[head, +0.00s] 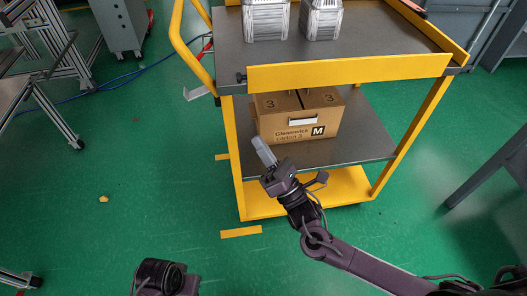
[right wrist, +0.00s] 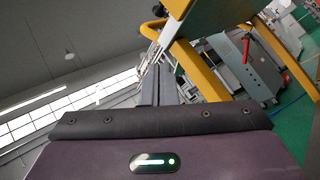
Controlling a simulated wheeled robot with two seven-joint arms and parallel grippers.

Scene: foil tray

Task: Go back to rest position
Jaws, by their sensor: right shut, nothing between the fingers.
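My right gripper (head: 263,150) is raised in front of the yellow cart, its pale fingers together and pointing up and left. In the head view the fingers overlap the left side of the carton's front; I cannot tell the gap between them. In the right wrist view the fingers (right wrist: 156,85) stand side by side with nothing between them. A dark part of my left arm shows at the bottom of the head view, but its fingers do not show.
The yellow cart (head: 350,70) has a grey top shelf with two silver ribbed containers (head: 265,20) (head: 322,19). A cardboard carton (head: 300,117) sits on its lower shelf. A grey table leg (head: 485,172) stands at right. Green floor is open at left, with a small yellowish object (head: 103,199).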

